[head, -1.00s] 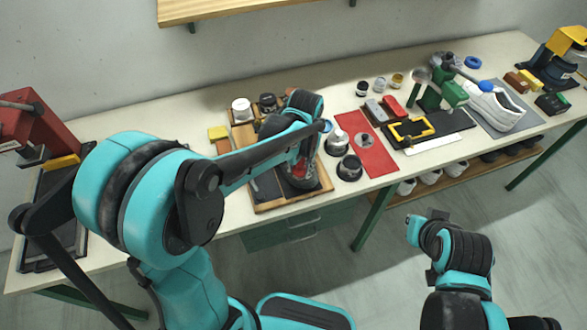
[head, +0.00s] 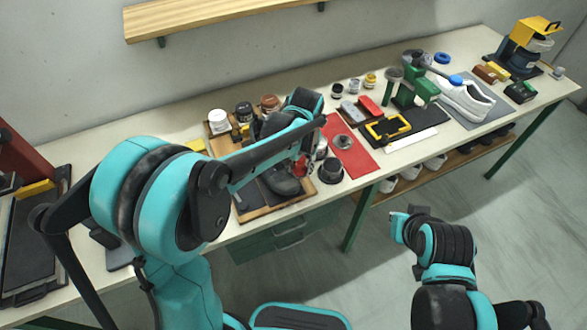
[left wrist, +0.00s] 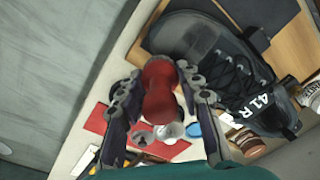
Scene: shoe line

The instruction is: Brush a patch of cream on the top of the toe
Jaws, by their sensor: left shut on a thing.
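A black shoe (head: 282,180) stands on a wooden board (head: 268,214) left of the red mat. In the left wrist view it is the dark shoe with laces (left wrist: 238,75) and a paler grey area on its toe. My left gripper (left wrist: 158,110) is shut on a red-handled tool (left wrist: 160,78), with one finger on each side of it. The tool is over or beside the toe; I cannot tell whether it touches. Its working end is hidden. A white jar (head: 218,121), a black jar (head: 244,112) and a brown jar (head: 269,104) stand behind the shoe.
A black round container (head: 330,170) stands right of the board, near a red mat (head: 350,152).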

